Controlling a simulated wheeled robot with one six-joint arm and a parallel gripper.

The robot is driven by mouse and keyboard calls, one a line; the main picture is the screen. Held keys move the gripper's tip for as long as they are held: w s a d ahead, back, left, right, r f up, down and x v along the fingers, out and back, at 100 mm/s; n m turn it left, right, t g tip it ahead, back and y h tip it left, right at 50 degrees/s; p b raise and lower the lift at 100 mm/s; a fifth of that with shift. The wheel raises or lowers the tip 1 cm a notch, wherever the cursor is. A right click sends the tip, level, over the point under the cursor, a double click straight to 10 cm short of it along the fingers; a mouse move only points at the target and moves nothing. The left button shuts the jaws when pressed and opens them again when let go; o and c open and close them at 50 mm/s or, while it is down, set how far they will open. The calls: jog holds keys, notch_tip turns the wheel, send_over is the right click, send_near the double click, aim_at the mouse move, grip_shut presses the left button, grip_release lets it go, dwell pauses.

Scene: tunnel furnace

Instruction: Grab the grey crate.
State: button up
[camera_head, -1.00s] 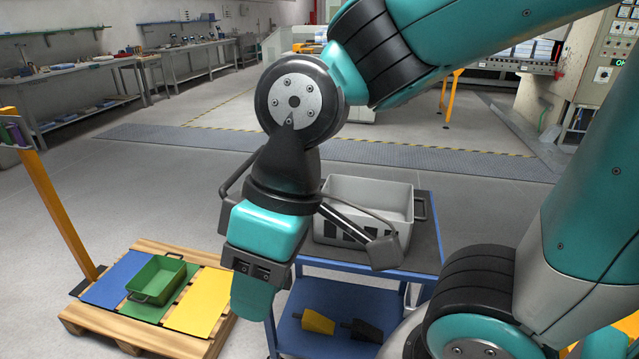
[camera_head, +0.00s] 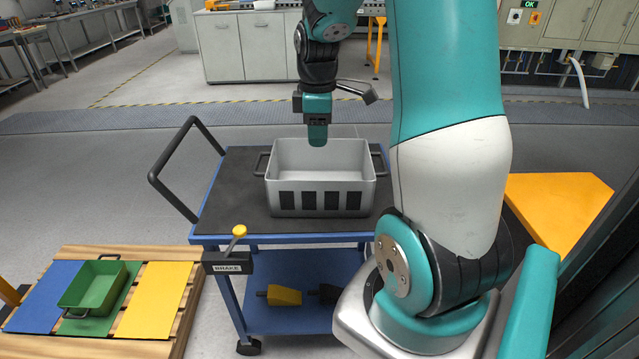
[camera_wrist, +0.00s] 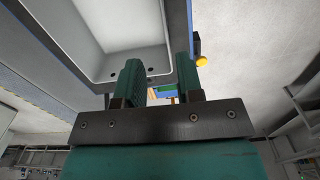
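The grey crate (camera_head: 320,200) stands upright on the top of a blue cart (camera_head: 212,218). It looks empty inside, with dark slots in its front and a dark handle at each end. My gripper (camera_head: 317,140) points down over the crate's far side in the head view. In the wrist view my gripper (camera_wrist: 159,62) has its two fingers apart, with nothing seen held between them. The crate (camera_wrist: 100,75) fills the upper left there, its rim close to the fingers. I cannot tell whether they touch it.
The cart has a push handle (camera_head: 165,165) at left and a brake lever (camera_head: 239,232). Its lower shelf holds a yellow piece (camera_head: 284,296) and a dark one. A pallet (camera_head: 170,345) with a green crate (camera_head: 95,285) lies at left. A yellow surface (camera_head: 555,205) is at right.

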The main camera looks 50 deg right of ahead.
notch_tip(320, 180, down, 10)
jog(key=shift+a+f, duration=0.15)
jog(key=shift+f, duration=0.05)
jog(key=f, duration=0.5)
jog(key=shift+s+f, duration=0.1)
jog(key=shift+s, duration=0.3)
grip_shut()
